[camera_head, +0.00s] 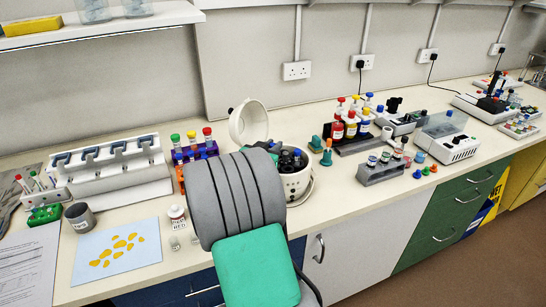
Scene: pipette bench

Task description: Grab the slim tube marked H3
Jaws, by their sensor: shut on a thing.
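I cannot pick out the slim tube marked H3, as the tube labels are too small to read. Capped tubes (207,136) with red and green tops stand upright in a purple rack left of the middle, partly hidden by my arm. Slim red-topped tubes (22,184) stand at the far left. Small capped tubes stand in a grey block rack (371,174) right of the middle. My gripper is not visible; a large grey ribbed part with a teal panel, apparently my arm, covers the front middle of the bench.
A white open-lidded round device (296,186) stands right behind the arm. A white pipette stand (100,177), a grey cup (79,217) and a blue sheet (117,253) with yellow pieces are at the left. Bottles (350,122) and bench devices (449,135) fill the right.

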